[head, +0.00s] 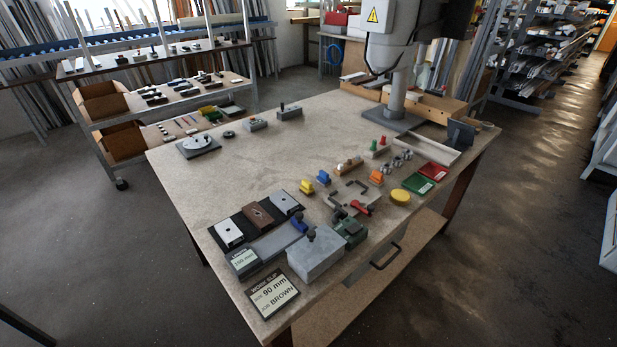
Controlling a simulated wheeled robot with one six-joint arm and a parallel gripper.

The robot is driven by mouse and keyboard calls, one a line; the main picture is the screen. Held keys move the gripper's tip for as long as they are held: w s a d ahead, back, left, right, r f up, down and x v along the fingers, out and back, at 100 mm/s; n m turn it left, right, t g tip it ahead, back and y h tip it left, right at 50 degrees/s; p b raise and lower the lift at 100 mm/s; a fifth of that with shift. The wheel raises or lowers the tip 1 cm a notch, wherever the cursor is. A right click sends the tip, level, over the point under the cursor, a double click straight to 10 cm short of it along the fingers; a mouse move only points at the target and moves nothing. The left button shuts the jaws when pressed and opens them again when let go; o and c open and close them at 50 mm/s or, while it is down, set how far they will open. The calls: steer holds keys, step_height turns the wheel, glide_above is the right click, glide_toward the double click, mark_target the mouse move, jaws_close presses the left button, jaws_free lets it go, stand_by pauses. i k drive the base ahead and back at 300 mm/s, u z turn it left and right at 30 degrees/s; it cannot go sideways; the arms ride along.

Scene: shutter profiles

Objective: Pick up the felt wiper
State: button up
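No felt wiper can be told with certainty in the head view. A small block with a wooden top and a pale grey lower part (349,165) lies near the middle right of the workbench (250,160) and may be it, but its material is too small to tell. My gripper is not in view.
A machine column (397,92) stands at the bench's back right. A large grey block (315,256), a green fixture (351,231) and a job card (272,292) crowd the front. Red (433,170) and green (418,183) trays lie right. The left-centre bench is clear.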

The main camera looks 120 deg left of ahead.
mark_target(323, 179)
steer(key=u, duration=1.85)
steer(key=i, duration=2.15)
steer(key=u, duration=3.5)
steer(key=i, duration=1)
